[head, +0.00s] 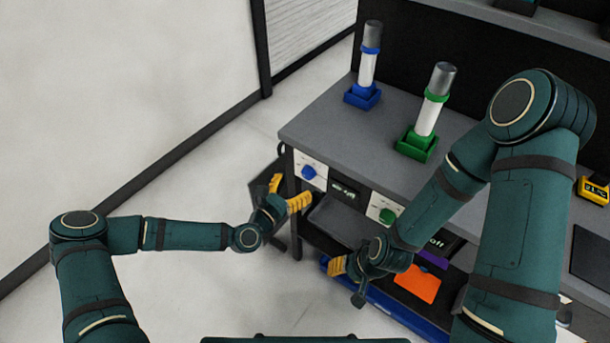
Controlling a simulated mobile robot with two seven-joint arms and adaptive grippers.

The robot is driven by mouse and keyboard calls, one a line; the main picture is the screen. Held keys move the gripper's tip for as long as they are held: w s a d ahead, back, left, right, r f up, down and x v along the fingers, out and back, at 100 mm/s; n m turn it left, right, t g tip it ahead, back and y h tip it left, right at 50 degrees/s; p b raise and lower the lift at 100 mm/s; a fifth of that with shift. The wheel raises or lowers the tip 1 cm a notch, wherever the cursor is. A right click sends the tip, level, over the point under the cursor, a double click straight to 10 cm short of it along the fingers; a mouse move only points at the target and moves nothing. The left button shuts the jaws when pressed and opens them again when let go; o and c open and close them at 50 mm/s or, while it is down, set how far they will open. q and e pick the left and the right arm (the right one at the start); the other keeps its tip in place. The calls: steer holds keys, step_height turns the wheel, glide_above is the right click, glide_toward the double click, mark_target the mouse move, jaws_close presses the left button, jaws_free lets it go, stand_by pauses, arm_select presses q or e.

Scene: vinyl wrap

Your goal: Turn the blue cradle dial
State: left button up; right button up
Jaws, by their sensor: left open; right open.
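The blue dial (309,172) sits on a white panel on the front of the workbench, near its left corner. Above it on the bench top, a white and grey cylinder stands upright in a blue cradle (362,97). My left gripper (288,192), with yellow fingers, is open just below and left of the blue dial, apart from it as far as I can see. My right gripper (341,272) is open and empty, lower down in front of the bench. A green dial (387,216) sits on another white panel to the right.
A second cylinder stands in a green cradle (416,145) on the grey bench top (325,118). A yellow device (594,190) lies at the right. Below the bench are a blue-edged tray (385,306) and an orange sheet (417,284). The floor at left is clear.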

mark_target(305, 175)
arm_select(q)
steer(key=shift+x, duration=2.7)
steer(key=c, duration=1.2)
